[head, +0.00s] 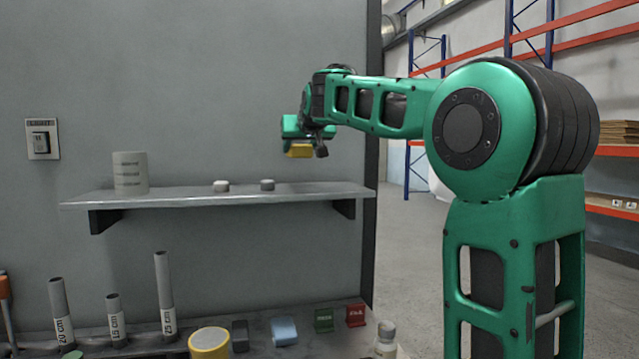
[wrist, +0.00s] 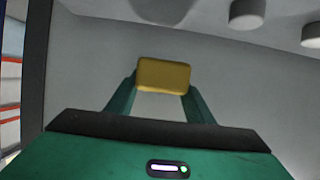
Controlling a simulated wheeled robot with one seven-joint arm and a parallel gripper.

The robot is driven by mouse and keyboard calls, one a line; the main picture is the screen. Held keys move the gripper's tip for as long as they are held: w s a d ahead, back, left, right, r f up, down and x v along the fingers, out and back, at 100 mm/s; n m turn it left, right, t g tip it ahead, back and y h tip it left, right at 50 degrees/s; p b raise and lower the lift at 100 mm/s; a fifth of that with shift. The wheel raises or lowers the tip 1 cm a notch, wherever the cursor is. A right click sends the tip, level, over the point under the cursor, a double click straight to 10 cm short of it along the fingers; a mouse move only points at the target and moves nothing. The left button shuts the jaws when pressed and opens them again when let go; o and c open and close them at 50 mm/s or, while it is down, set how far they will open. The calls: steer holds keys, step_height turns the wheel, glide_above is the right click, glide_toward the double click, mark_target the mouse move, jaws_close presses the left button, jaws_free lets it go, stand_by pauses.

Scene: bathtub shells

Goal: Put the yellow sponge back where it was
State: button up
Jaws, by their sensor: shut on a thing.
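The yellow sponge (head: 300,151) is a small block held under my gripper (head: 299,143), above the right part of the wall shelf (head: 240,196). In the wrist view the sponge (wrist: 163,75) sits between the two green fingers of my gripper (wrist: 162,88), which are shut on it. The sponge is clear of the shelf, with a gap below it in the head view.
The shelf's right end is bare.

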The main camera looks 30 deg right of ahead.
glide_above(324, 188)
step_height(324, 188, down, 4)
steer(key=shift+w+d+f, duration=0.1)
steer(key=shift+w+f, duration=0.05)
steer(key=shift+f, duration=2.05)
steer(key=o, duration=1.2)
steer(key=v, duration=1.2)
steer(key=shift+f, duration=0.2)
